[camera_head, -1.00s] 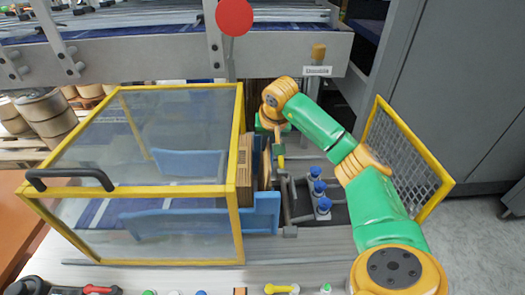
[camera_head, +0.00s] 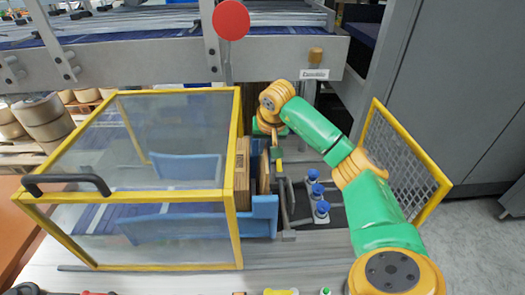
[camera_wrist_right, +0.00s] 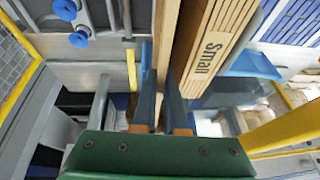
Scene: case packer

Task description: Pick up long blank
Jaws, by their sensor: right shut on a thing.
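A brown flat blank (camera_head: 264,172) stands on edge just right of a stack of brown blanks (camera_head: 242,175) in the blue-sided magazine. My right gripper (camera_head: 277,155) reaches down over it, partly hidden by its own arm. In the right wrist view, the gripper (camera_wrist_right: 160,85) has its two dark fingers closed on either side of the blank (camera_wrist_right: 166,35). The stack (camera_wrist_right: 213,45) beside it is marked "Small". I cannot read any marking on the held blank or see its full length. My left gripper is not in view.
A yellow-framed clear guard (camera_head: 150,190) with a black handle encloses the left side. Blue suction cups (camera_head: 316,190) stand right of the blank. A yellow mesh panel (camera_head: 405,160) is further right. A grey beam (camera_head: 150,55) crosses behind.

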